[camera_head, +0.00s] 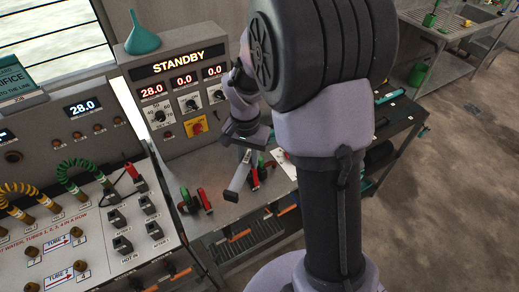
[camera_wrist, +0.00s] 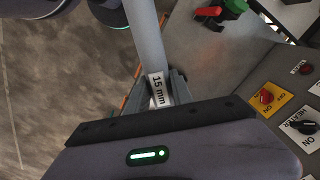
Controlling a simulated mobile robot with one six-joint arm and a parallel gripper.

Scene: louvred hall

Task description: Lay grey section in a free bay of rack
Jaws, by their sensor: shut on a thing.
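The grey section is a straight grey tube (camera_wrist: 147,45) with a white "15 mm" label. In the wrist view it runs from my gripper (camera_wrist: 158,98) up to the top edge. My gripper is shut on it at the label. In the head view the grey section (camera_head: 238,177) hangs tilted below my gripper (camera_head: 246,140), above the bench in front of the standby panel. A dark stand (camera_head: 398,118) at the right, partly hidden by my arm, carries a teal-ended piece; I cannot tell for sure whether it is the rack or which bays are free.
Red and green handled parts (camera_head: 204,199) lie on the grey bench near the held section. The control panel (camera_head: 178,95) with a teal funnel (camera_head: 141,36) stands behind. A tube panel with hoses (camera_head: 75,215) is at left. Open floor (camera_head: 455,190) lies at right.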

